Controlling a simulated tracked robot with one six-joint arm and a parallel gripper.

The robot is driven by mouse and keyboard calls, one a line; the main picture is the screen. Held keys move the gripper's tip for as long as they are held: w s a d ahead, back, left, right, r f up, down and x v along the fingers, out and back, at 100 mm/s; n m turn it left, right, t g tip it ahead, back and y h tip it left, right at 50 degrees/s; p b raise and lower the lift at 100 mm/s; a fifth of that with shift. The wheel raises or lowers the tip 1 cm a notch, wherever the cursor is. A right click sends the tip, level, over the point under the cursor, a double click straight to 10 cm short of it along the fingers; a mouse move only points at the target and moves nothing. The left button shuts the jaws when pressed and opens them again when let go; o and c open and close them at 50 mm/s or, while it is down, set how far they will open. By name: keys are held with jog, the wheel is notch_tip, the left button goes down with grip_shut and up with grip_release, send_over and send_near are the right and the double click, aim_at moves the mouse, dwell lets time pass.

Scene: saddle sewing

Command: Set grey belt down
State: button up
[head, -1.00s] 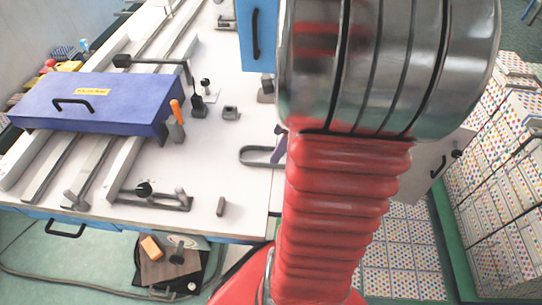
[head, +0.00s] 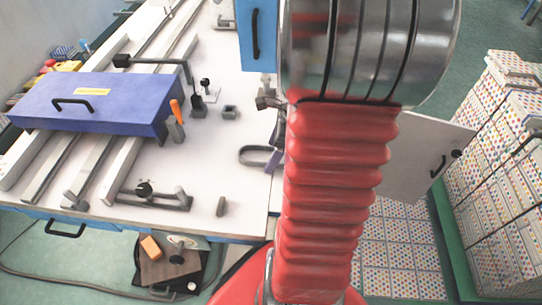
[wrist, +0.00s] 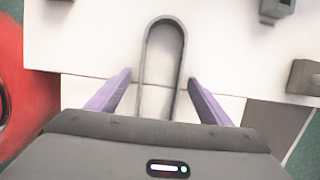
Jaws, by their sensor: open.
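The grey belt (head: 246,149) is a narrow loop at the right edge of the white table (head: 225,180). In the wrist view the belt (wrist: 163,24) runs its rounded end away from me over the white surface, and its near part is hidden behind my gripper's body. My gripper (wrist: 160,75) is open, with one purple finger on each side of the belt and a visible gap to it on both sides. In the head view my gripper (head: 275,155) is partly hidden by my red arm.
A long purple box (head: 95,103) with a black handle lies across rails on the left. A blue box (head: 257,35) stands at the back. Small metal fixtures (head: 230,112) sit near the belt. A white panel with a handle (head: 425,160) stands right of my arm.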

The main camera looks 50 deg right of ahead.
jog(key=shift+c, duration=0.5)
jog(key=c, duration=1.1)
jog(key=shift+c, duration=0.2)
notch_tip(320, 180, up, 10)
